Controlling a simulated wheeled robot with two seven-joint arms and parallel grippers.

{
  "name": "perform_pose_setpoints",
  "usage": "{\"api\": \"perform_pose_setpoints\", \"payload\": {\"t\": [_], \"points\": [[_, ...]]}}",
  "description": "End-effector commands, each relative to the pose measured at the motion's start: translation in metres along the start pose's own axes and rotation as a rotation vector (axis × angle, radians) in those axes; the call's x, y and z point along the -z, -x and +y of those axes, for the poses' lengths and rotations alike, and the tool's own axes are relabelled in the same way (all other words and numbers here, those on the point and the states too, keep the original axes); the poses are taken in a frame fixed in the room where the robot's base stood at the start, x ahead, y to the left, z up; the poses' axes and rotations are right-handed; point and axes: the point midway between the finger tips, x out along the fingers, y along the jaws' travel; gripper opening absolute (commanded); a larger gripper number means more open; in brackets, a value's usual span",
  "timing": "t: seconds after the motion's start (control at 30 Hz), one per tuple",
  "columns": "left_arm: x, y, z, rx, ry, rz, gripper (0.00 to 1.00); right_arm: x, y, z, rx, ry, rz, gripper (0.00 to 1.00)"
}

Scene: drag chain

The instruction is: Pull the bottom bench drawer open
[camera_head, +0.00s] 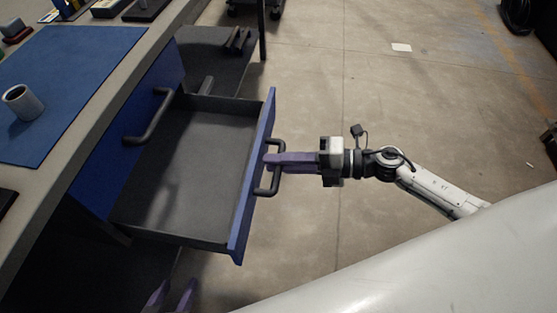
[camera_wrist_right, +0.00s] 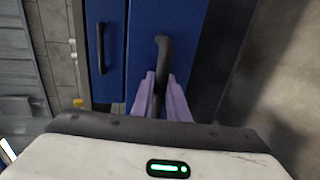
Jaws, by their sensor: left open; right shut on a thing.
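The bottom bench drawer (camera_head: 180,165) stands well out from the bench in the head view, with its empty grey inside showing. Its blue front (camera_head: 252,185) carries a dark bar handle (camera_head: 276,183). My right gripper (camera_head: 268,160) is shut on this handle, its purple fingers reaching in from the right. In the right wrist view the handle (camera_wrist_right: 163,52) runs between the two purple fingers (camera_wrist_right: 160,98). My left gripper (camera_head: 171,297) shows only its purple fingertips at the bottom edge, open and apart from the drawer.
Above the open drawer is a closed blue front with a dark handle (camera_head: 150,120). The bench top (camera_head: 62,185) bears a blue mat (camera_head: 70,75) and a white cup (camera_head: 22,102). The concrete floor (camera_head: 330,80) right of the drawer is mostly clear.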

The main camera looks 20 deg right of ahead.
Motion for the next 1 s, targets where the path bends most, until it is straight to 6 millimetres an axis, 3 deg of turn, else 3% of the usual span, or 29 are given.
{"api": "perform_pose_setpoints", "payload": {"t": [0.03, 0.07, 0.1, 0.47, 1.0], "points": [[0.000, 0.000, 0.000, 0.000, 0.000, 0.000, 0.42, -0.001, 0.001, 0.000, 0.001, 0.001, -0.002, 0.00], [0.000, 0.000, 0.000, 0.000, 0.000, 0.000, 0.42, -0.001, 0.001, 0.000, 0.001, 0.001, -0.002, 0.15], [0.000, 0.000, 0.000, 0.000, 0.000, 0.000, 0.42, -0.001, 0.001, 0.000, 0.001, 0.001, -0.002, 0.22], [0.001, 0.001, 0.000, 0.000, 0.000, 0.002, 0.42, -0.001, 0.005, 0.000, 0.002, 0.000, -0.002, 0.22], [0.004, 0.003, 0.000, 0.001, -0.001, 0.004, 0.42, 0.000, 0.095, -0.001, 0.004, -0.001, -0.001, 0.22]]}}
